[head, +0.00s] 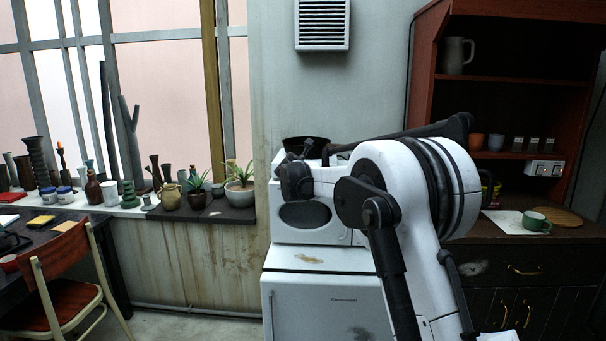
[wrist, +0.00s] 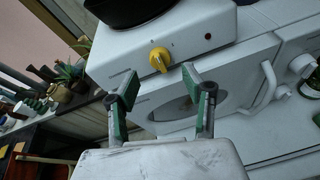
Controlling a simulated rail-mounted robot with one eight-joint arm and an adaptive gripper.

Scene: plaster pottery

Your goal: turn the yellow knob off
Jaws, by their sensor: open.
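The yellow knob (wrist: 160,59) is on the front face of a white hot plate (wrist: 216,22) in the wrist view. A small dark mark and a red dot show on the panel to its right. My gripper (wrist: 157,88) is open, its two green-padded fingers apart, just short of the knob. The knob appears between and beyond the fingertips, not touched. In the head view, my arm covers the knob and most of the hot plate, and my gripper's fingers cannot be made out.
A dark pan (head: 306,146) sits on the hot plate, which rests on a white microwave (wrist: 158,116) with a handle at its right. Below is a small white fridge (head: 325,302). Potted plants (head: 240,178) line the window sill to the left. A green mug (head: 535,222) stands on the right cabinet.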

